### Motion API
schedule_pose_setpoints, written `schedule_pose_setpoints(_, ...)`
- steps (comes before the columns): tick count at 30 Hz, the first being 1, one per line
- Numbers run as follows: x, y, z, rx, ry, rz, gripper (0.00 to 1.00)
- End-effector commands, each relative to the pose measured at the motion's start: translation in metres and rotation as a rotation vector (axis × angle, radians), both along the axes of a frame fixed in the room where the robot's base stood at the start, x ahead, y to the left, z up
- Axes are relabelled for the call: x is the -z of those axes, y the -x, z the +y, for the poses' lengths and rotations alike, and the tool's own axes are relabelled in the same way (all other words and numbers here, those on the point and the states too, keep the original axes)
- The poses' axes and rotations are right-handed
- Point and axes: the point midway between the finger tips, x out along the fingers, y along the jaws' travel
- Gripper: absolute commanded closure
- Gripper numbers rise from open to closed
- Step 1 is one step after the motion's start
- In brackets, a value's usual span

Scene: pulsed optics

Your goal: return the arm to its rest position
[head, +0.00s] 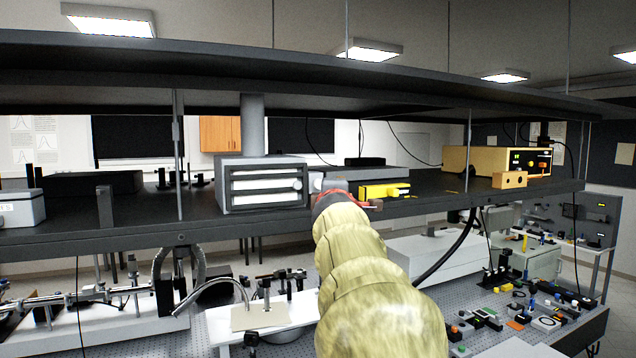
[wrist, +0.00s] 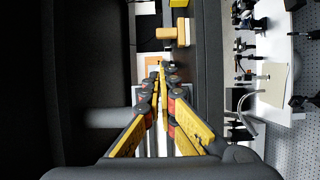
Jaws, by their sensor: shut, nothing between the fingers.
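My gripper (wrist: 161,68) shows in the wrist view, with its yellow fingers drawn together at the tips and nothing between them. In the head view my arm, in a pale yellow sleeve, reaches from the bottom up to the front edge of the dark shelf (head: 130,205). Its far end is at the height of that shelf, just right of a grey slotted box (head: 262,187). The end of the arm is partly hidden behind the sleeve, and I cannot tell whether it touches the shelf.
A second shelf (head: 300,75) hangs above. A yellow instrument (head: 497,160) and a tan block (head: 510,180) stand on the shelf at right. Below lies a perforated bench with optics, a bent hose (head: 212,284) and a beige plate (head: 260,318). A black cable hangs right of my arm.

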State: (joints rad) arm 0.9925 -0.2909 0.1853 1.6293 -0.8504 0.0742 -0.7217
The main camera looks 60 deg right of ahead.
Motion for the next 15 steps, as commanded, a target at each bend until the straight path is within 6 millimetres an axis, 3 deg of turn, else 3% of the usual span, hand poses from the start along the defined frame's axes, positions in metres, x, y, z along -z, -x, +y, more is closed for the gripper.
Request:
schedule_pose_setpoints(5, -0.007, 0.024, -0.004, 0.004, 0.001, 0.0, 1.0)
schedule_pose_setpoints(15, -0.003, 0.044, -0.007, 0.001, 0.002, 0.0, 1.0)
